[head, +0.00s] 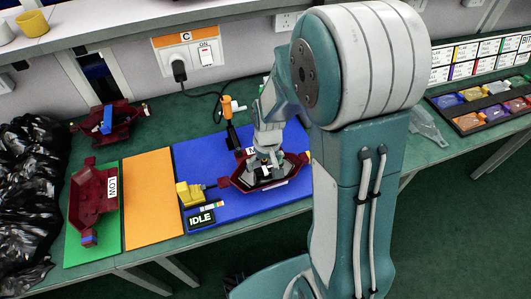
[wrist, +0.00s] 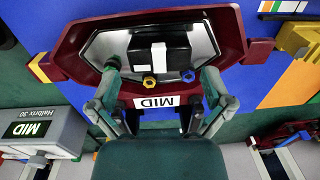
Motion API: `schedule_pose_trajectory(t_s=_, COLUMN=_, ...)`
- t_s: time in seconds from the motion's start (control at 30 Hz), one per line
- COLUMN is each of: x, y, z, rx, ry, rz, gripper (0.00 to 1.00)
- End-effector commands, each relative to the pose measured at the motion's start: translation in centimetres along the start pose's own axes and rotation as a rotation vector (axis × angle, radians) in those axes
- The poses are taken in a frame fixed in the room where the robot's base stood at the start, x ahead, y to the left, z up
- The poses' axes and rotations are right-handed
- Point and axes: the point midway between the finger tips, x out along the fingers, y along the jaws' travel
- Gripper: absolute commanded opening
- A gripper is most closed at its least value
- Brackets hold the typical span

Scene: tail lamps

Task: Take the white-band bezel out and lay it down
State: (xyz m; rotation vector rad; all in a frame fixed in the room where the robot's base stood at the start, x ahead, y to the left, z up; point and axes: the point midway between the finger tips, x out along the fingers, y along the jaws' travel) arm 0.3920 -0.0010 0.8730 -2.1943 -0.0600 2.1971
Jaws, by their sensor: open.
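A black block with a white band (wrist: 157,56), which looks like the white-band bezel, sits inside a dark red lamp housing (wrist: 76,45) labelled MID, over a shiny inner plate. A yellow ring and a blue ring show at its near edge. In the head view the housing (head: 240,185) lies on the blue mat, and the block is mostly hidden by my gripper. My gripper (wrist: 160,72) is open, its fingertips on either side of the block with gaps between; the head view shows it (head: 265,170) down over the housing.
A yellow fixture (head: 188,194) and IDLE sign (head: 201,219) stand left of the housing. The orange mat (head: 151,200) is bare. A LOW housing (head: 92,195) lies on the green mat, another housing (head: 120,112) behind. An orange-topped tool (head: 228,106) stands at the back.

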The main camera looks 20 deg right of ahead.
Motion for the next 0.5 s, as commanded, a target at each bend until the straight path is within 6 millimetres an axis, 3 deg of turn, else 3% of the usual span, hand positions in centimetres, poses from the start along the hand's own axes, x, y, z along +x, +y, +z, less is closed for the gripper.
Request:
schedule_pose_trajectory(t_s=0.2, x=2.7, y=0.0, z=0.1, rx=0.0, ry=-0.002, rz=-0.001, gripper=1.0)
schedule_pose_trajectory(t_s=0.5, x=3.2, y=0.0, z=0.0, rx=0.0, ry=0.0, rz=0.0, gripper=1.0)
